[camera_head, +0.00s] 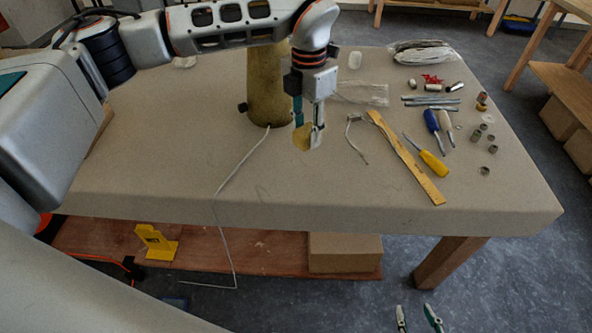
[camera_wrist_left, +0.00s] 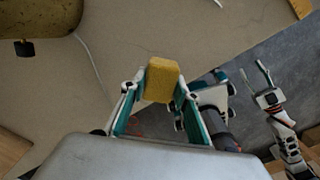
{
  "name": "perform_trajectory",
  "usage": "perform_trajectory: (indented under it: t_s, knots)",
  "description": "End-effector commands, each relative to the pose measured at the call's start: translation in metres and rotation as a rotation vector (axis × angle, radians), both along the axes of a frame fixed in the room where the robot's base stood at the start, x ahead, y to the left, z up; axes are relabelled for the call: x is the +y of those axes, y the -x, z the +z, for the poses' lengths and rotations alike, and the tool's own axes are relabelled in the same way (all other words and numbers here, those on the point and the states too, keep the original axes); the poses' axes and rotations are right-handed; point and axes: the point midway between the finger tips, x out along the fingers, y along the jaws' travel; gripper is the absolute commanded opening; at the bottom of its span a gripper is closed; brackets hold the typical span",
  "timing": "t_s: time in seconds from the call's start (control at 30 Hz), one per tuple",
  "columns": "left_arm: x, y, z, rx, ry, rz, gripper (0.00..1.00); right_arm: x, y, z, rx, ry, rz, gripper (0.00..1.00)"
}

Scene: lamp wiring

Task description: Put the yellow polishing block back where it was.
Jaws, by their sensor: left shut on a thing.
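The yellow polishing block (camera_wrist_left: 161,80) is between the fingertips of my left gripper (camera_wrist_left: 160,92), which is shut on it. In the head view the block (camera_head: 302,138) shows partly behind the fingers of my left gripper (camera_head: 309,130), in front of the lamp base. Whether it touches the tabletop cannot be told. My right gripper (camera_head: 419,318) is at the bottom edge of the head view, below the table's front edge, with its fingers apart and empty. It also shows in the left wrist view (camera_wrist_left: 262,80).
The lamp base (camera_head: 268,92) stands close behind my left gripper, with a white cable (camera_head: 232,175) running over the front edge. A wooden ruler (camera_head: 408,160), yellow screwdriver (camera_head: 430,160) and blue screwdriver (camera_head: 432,124) lie to the right. The table's (camera_head: 330,195) front middle is mostly clear.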

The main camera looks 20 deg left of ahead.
Motion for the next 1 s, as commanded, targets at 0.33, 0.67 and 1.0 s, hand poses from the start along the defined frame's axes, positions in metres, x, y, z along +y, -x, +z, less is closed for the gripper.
perform_trajectory:
  t_s: [0.33,0.67,1.0]
  knots:
    - [0.009,0.002,-0.037,0.013,-0.011,0.019,0.13,0.000,0.000,0.003,-0.001,0.000,-0.001,0.40]
    - [0.008,0.001,-0.069,0.008,-0.011,0.017,0.13,-0.001,-0.001,0.006,-0.002,0.001,0.000,0.40]
    - [0.008,0.000,-0.099,0.006,-0.010,0.017,0.13,-0.001,-0.001,0.009,-0.004,0.002,0.000,0.40]
